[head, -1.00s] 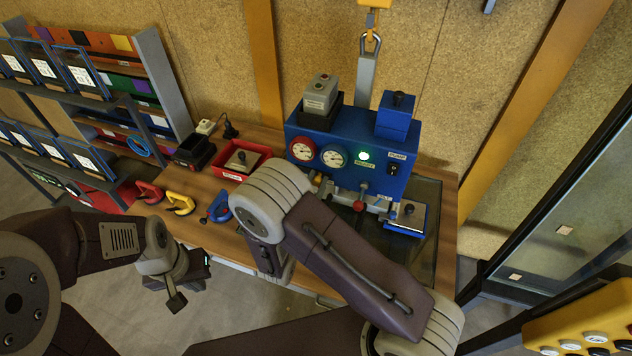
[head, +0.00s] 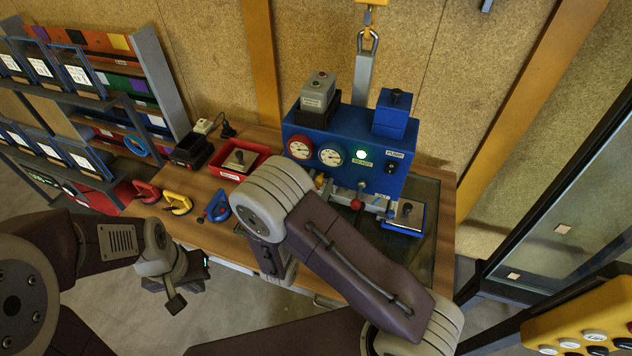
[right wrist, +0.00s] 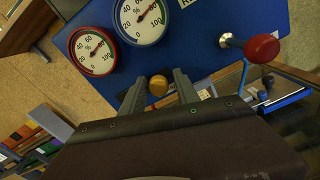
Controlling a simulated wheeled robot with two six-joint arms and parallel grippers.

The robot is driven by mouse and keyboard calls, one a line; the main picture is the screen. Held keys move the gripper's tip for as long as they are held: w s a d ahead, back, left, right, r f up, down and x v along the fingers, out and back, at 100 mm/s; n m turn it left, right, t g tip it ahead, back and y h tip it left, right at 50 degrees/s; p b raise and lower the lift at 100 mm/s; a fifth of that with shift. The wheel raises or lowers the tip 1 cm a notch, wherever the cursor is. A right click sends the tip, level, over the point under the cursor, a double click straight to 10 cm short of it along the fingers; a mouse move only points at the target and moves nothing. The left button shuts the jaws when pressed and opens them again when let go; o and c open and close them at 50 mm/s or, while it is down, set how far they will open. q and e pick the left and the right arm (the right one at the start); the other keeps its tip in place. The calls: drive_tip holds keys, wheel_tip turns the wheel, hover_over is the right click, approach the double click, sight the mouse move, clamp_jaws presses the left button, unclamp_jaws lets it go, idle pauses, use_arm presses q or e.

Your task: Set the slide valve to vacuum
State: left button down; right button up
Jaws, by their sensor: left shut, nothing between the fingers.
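The blue pump unit (head: 345,150) stands on the wooden bench with two round gauges and a lit green lamp. Below the gauges are metal fittings, a yellow knob (head: 319,181) and a red ball knob (head: 356,204). In the right wrist view, my right gripper (right wrist: 158,82) is open, its fingers on either side of the yellow knob (right wrist: 158,86); I cannot tell whether they touch it. The red ball (right wrist: 262,48) is to the right on a metal stem. My right arm hides that gripper in the head view. My left gripper (head: 196,272) is shut and empty, away from the unit.
A red tray (head: 240,161) is left of the unit. Red, yellow and blue suction handles (head: 178,203) lie along the bench's front left. A metal hook hangs behind the unit. A glass frame (head: 560,220) leans at right.

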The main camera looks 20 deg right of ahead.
drive_tip(key=shift+s+d, duration=0.1)
drive_tip(key=shift+d, duration=0.15)
drive_tip(key=shift+s+a, duration=0.25)
drive_tip(key=shift+a, duration=0.1)
drive_tip(key=b+v, duration=0.3)
drive_tip(key=v, duration=0.5)
drive_tip(key=shift+s, duration=0.15)
